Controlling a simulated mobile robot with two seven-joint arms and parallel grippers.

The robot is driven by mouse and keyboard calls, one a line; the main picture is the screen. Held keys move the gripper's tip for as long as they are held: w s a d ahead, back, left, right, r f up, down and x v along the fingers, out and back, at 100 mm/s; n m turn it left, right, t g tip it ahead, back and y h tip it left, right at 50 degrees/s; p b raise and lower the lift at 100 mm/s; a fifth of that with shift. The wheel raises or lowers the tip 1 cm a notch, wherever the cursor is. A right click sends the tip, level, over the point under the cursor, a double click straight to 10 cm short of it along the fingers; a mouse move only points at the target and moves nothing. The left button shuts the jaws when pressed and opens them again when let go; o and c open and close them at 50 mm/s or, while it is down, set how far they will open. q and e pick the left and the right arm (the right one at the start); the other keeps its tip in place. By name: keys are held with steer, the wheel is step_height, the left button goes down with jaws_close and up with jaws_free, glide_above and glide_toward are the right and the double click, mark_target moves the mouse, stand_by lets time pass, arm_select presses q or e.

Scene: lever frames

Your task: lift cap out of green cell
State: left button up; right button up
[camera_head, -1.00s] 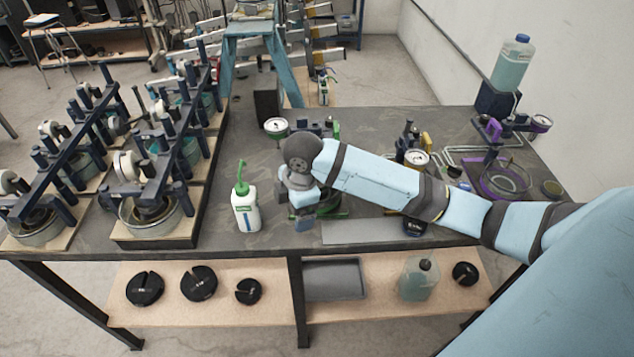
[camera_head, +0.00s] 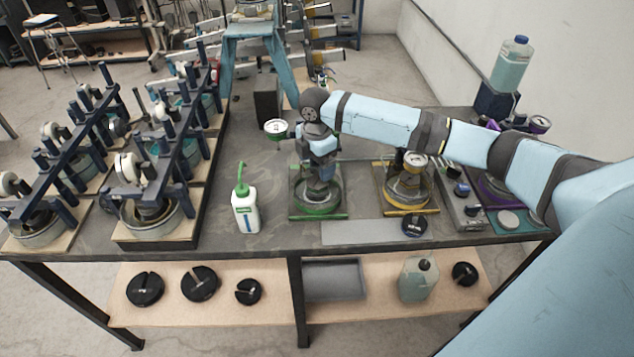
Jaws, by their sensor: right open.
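The green cell (camera_head: 333,200) is a round metal ring on a green-edged base on the table, left of the yellow cell. My right gripper (camera_head: 319,184) points down over the middle of the green cell, coming from my arm above it. It is open. The arm and gripper cover much of the cell's inside, so I cannot make out the cap or whether the fingers are around it. My left gripper is not in view.
A yellow cell (camera_head: 408,200) stands to the right, with a dark round piece (camera_head: 415,225) in front. A white bottle with a green spout (camera_head: 245,210) stands at left. A bare grey mat (camera_head: 362,233) lies at the front. A gauge (camera_head: 276,128) rises behind left.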

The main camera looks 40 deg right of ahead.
mark_target(316, 182)
steer(key=shift+s+a+f+p, duration=0.1)
steer(key=shift+f+p, duration=0.2)
steer(key=shift+f, duration=1.15)
steer(key=shift+s+a+f+p, duration=0.1)
steer(key=shift+f+p, duration=0.2)
steer(key=shift+f, duration=1.15)
steer(key=c, duration=1)
steer(key=shift+r, duration=0.1)
steer(key=shift+c, duration=0.9)
